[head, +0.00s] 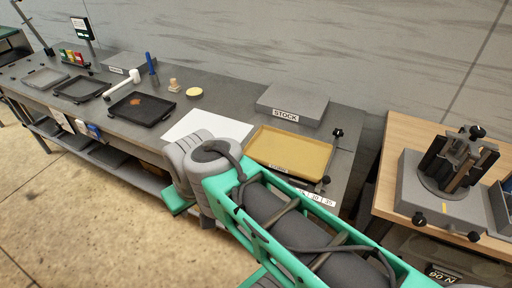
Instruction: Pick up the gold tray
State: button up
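The gold tray (290,149) lies flat on the grey bench at the right end. It sits in front of a grey block labelled STOCK and to the right of a white sheet. My green and grey arm reaches up from the bottom right, and its grey end joint is left of and in front of the tray, covering part of the tray's near left edge. My gripper is not clearly visible; a green part shows low beside the bench's front edge, and I cannot tell whether it is a finger.
The STOCK block (292,103) stands behind the tray. The white sheet (208,127) lies to its left. Black trays (163,119), a white-headed mallet (123,82) and a yellow disc (194,92) are further left. A wooden table (398,133) with a clamp fixture (452,165) stands at the right.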

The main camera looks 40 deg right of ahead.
aim_at(303, 158)
jog(key=u, duration=0.15)
jog(key=i, duration=0.85)
jog(key=z, duration=0.25)
